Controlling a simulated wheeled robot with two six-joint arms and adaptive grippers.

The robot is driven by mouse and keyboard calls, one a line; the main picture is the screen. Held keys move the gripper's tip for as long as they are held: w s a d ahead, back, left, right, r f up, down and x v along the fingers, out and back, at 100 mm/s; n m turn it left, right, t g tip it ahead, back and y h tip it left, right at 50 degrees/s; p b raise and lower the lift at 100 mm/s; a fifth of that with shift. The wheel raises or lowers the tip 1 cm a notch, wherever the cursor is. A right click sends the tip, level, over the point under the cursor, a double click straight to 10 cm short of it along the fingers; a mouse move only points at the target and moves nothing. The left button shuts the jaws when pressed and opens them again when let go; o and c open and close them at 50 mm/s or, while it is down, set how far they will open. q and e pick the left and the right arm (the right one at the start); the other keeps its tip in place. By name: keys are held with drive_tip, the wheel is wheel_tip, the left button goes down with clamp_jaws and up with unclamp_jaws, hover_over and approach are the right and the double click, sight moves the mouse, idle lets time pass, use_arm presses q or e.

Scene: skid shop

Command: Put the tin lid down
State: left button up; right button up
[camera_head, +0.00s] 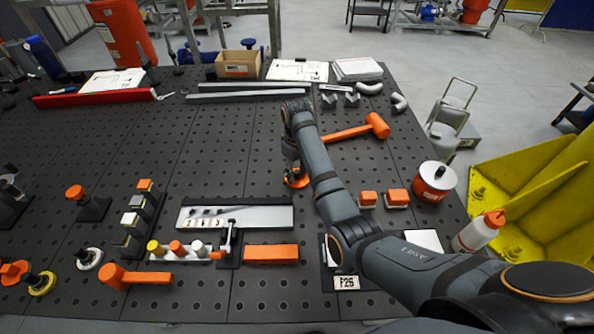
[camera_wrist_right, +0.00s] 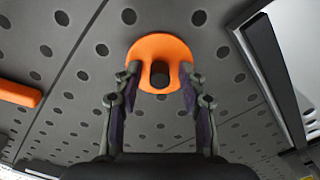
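The tin lid, an orange disc with a dark round knob, shows in the right wrist view (camera_wrist_right: 160,46) and in the head view (camera_head: 297,181). It appears to lie flat on the black perforated table. My right gripper (camera_wrist_right: 160,74) is directly over it, fingers pointing down, one on each side of the knob. Gaps show between knob and fingertips, so the gripper looks open. In the head view my right gripper (camera_head: 291,168) is partly hidden by its arm. The orange and white tin (camera_head: 433,186) stands to the right. My left gripper is out of view.
An orange mallet (camera_head: 350,132) lies beyond my right arm. Two orange blocks (camera_head: 397,197) sit between arm and tin. A metal plate (camera_head: 265,217) lies left of the lid. A white bottle (camera_head: 478,232) stands at the right edge.

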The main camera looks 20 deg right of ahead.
sight(297, 171)
drive_tip(key=shift+r, duration=0.4)
wheel_tip(297, 171, up, 5)
drive_tip(key=shift+f+p, duration=0.15)
drive_tip(key=shift+p, duration=0.4)
wheel_tip(297, 171, up, 7)
drive_tip(key=p, duration=0.6)
drive_tip(key=shift+f, duration=0.15)
